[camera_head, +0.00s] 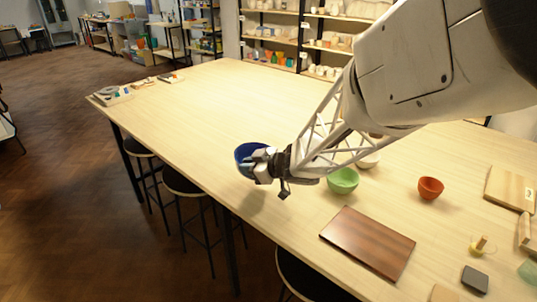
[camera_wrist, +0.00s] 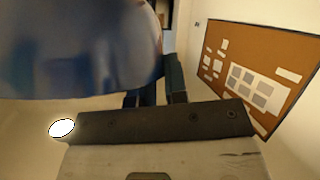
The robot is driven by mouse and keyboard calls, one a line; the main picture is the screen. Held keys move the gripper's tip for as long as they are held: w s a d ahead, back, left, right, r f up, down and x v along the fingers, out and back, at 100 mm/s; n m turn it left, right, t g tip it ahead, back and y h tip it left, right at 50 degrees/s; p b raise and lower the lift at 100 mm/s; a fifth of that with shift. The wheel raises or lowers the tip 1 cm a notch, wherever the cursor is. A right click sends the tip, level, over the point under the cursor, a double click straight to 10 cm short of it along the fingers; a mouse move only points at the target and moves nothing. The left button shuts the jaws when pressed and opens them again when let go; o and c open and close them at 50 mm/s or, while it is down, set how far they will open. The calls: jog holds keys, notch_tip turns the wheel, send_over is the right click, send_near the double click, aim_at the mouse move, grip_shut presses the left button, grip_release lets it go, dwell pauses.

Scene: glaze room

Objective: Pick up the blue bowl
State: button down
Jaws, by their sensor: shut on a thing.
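The blue bowl (camera_head: 245,151) is over the left part of the long wooden table in the head view, near its edge. My gripper (camera_head: 262,164) is shut on its near right side. In the wrist view the blue bowl (camera_wrist: 75,50) is large and close, filling the upper left. The fingers of my gripper (camera_wrist: 160,88) show beside it, partly hidden by it. I cannot tell clearly how high the bowl is above the tabletop.
Right of my gripper on the table (camera_head: 200,105) are a green bowl (camera_head: 342,181), a white bowl (camera_head: 369,161) partly behind my arm, an orange bowl (camera_head: 430,188) and a dark brown board (camera_head: 367,243). Stools (camera_head: 185,184) stand along the left edge. The table's far left half is mostly clear.

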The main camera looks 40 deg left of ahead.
jog(key=shift+s+d+r, duration=0.1)
jog(key=shift+s+d, duration=0.15)
jog(key=shift+d, duration=0.2)
